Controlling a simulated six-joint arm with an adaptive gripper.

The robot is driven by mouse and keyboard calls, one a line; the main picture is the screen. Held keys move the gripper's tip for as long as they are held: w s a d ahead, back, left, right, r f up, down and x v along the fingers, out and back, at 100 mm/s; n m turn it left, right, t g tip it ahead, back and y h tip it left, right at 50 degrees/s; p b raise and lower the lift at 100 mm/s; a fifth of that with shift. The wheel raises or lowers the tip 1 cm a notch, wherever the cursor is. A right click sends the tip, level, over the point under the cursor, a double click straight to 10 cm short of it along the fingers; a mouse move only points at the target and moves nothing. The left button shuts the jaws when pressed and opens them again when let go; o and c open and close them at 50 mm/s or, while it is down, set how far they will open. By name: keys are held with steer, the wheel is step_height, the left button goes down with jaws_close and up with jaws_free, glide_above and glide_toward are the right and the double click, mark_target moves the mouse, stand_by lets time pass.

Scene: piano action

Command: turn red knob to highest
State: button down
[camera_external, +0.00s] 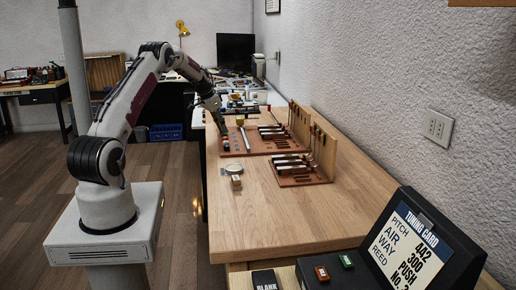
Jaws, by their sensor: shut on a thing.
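My gripper (222,129) reaches down over the left end of the far reddish-brown board (258,151) on the wooden bench. Its fingers are shut on a small part there, which I take to be the red knob. The fingers and the distance hide most of this part, and its turn position cannot be read. A small reddish spot shows just below the fingertips. A pale rod and a yellow-topped part (240,121) stand just right of my gripper. Dark and white key-like pieces (271,131) are on the board's right side.
A second, smaller board (299,181) with similar pieces lies nearer. A round glass-like item (233,169) and a small brass block (236,183) lie left of it. A black stand with a tuning card (411,246) is at front right.

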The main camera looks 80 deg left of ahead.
steer(key=shift+m, duration=0.6)
steer(key=shift+h, duration=0.3)
steer(key=c, duration=1.9)
jaws_free()
steer(key=shift+n, duration=0.4)
steer(key=shift+d+n+y, duration=0.1)
steer(key=shift+n+y, duration=0.3)
steer(key=shift+n, duration=0.3)
steer(key=shift+n+g+y, duration=0.3)
steer(key=shift+n, duration=0.4)
steer(key=shift+w+d+n+g+y, duration=0.15)
steer(key=shift+n+g+y, duration=0.25)
steer(key=shift+n, duration=1.1)
